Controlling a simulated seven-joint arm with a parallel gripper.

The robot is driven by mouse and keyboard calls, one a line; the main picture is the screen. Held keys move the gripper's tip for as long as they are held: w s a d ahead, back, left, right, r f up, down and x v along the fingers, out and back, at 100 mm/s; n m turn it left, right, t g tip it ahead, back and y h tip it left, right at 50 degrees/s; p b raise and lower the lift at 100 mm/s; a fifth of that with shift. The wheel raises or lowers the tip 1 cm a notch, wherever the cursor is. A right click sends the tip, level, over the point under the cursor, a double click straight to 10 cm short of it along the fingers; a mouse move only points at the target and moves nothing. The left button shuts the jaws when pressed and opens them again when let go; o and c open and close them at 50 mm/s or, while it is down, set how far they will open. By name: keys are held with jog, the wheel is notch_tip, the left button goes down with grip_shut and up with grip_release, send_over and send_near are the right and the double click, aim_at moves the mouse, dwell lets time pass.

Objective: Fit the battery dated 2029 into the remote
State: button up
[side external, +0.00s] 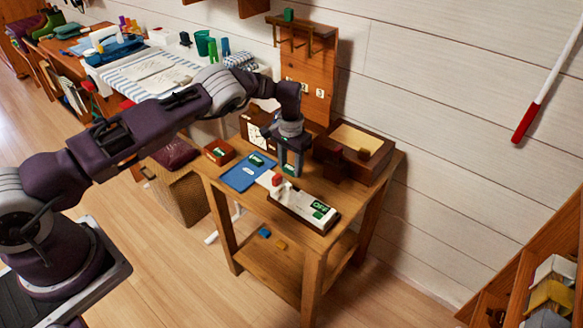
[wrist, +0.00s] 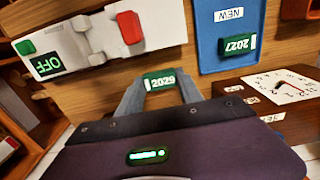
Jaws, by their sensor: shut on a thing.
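My gripper (side external: 291,165) is shut on the green battery marked 2029 (wrist: 163,80), which sits between its two fingertips in the wrist view (wrist: 160,88). The battery is low over the table, behind the remote in the side view; I cannot tell whether it touches the wood. The white remote (side external: 300,203) lies on the table, with a red part and a green display reading OFF. In the wrist view the remote (wrist: 160,22) is at the upper left, with grey fittings between the display and the red part. Another green battery marked 2027 (wrist: 237,46) lies on the blue tray.
The blue tray (side external: 238,181), labelled NEW, is left of my gripper in the side view. A small wooden box (side external: 213,159) stands beyond it. A larger brown box (side external: 378,165) stands at right. A clock (wrist: 280,88) is near the tray in the wrist view.

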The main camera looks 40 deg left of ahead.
jog(key=shift+f, duration=0.8)
jog(key=shift+f, duration=0.2)
jog(key=o, duration=1.4)
jog(key=shift+r, duration=0.1)
